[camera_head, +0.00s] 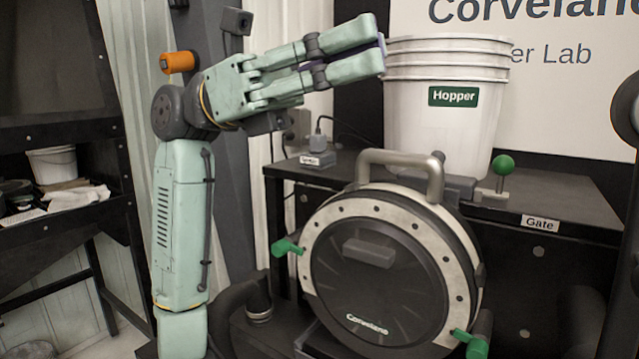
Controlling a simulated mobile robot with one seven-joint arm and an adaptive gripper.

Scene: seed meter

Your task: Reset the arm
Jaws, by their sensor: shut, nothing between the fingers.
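My gripper (382,54) is at the upper middle, raised at the end of my pale green arm. Its fingers point right and are shut with nothing between them. The fingertips are at the left edge of the white hopper bucket (440,120) in the picture; I cannot tell whether they touch it. My arm rises from the lower left, bends at a dark joint, and reaches right.
The round black seed meter (385,290) with a grey handle (400,160) and green knobs stands below my gripper. A dark bench (570,190) holds the hopper, a green-knobbed gate lever (503,166) and a small switch box (318,158). A shelf with a white bucket (52,165) is at left.

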